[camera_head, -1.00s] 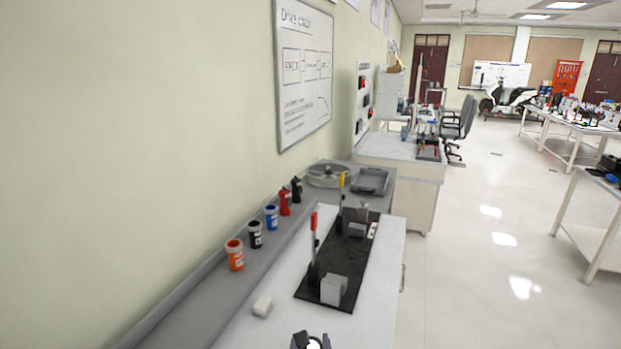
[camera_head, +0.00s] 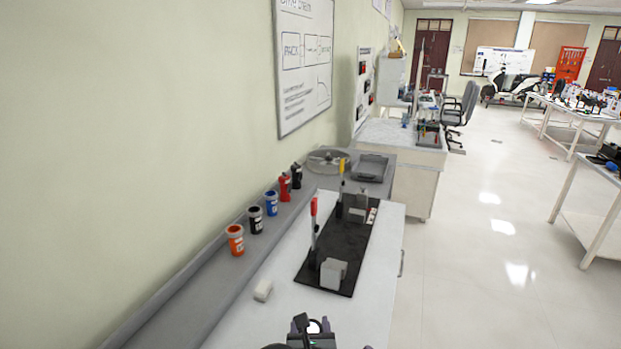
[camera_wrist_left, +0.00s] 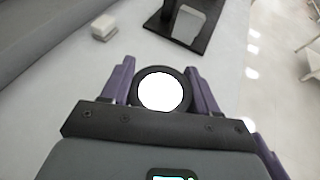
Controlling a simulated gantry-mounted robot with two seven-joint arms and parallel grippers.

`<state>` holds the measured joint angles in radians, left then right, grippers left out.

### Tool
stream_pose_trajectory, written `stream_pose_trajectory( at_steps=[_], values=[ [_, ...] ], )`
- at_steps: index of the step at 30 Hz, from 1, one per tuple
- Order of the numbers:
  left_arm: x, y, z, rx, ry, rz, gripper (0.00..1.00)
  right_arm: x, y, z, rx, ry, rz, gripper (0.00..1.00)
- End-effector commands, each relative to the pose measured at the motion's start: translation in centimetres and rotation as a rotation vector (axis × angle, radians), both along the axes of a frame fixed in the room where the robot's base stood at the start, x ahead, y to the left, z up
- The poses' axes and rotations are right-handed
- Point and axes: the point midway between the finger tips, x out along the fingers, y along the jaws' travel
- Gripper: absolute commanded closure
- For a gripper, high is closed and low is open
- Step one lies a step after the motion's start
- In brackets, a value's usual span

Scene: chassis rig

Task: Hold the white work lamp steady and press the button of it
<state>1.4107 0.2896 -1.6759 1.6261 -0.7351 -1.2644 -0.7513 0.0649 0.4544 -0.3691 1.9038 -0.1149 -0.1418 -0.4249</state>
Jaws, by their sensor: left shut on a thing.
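The work lamp shows in the left wrist view as a round bright white face (camera_wrist_left: 160,92) with a black rim. It sits between the two purple fingers of my left gripper (camera_wrist_left: 160,90), which is shut on it. In the head view the lamp's white face (camera_head: 314,327) and my left gripper (camera_head: 313,337) are at the bottom edge, above the white bench. The lamp's button cannot be made out. A purple part like a gripper finger (camera_wrist_left: 268,148) shows at the lower right of the left wrist view; it may be my right gripper, mostly hidden.
A black mat (camera_head: 345,248) with grey blocks and red- and yellow-topped upright tools lies on the white bench (camera_head: 250,322). A small white block (camera_head: 263,290) lies left of it. Several coloured canisters (camera_head: 235,239) line the grey wall shelf. Open floor is to the right.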

Motion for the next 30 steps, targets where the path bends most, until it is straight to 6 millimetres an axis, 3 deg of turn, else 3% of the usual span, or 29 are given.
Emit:
stream_pose_trajectory(
  at_steps=[8, 9, 15, 25, 30],
  values=[
    [-0.1, 0.0, -0.2, 0.000, 0.003, -0.001, 0.82, 0.0, 0.0, 0.0, 0.000, 0.000, 0.000, 1.00],
    [-0.1, 0.0, -0.2, 0.000, 0.003, -0.001, 0.39, 0.0, 0.0, 0.0, 0.000, 0.000, 0.000, 1.00],
    [0.0, 0.0, -0.1, 0.001, 0.002, 0.000, 0.11, 0.0, 0.0, 0.0, 0.000, 0.001, -0.001, 1.00],
    [-0.2, 0.0, 0.0, 0.000, 0.002, -0.001, 0.11, 0.0, 0.0, 0.0, 0.000, 0.001, -0.001, 1.00],
    [-1.2, -0.2, 0.2, -0.002, 0.006, -0.001, 0.11, 0.0, 0.0, 0.0, 0.000, 0.001, -0.001, 1.00]
  ],
)
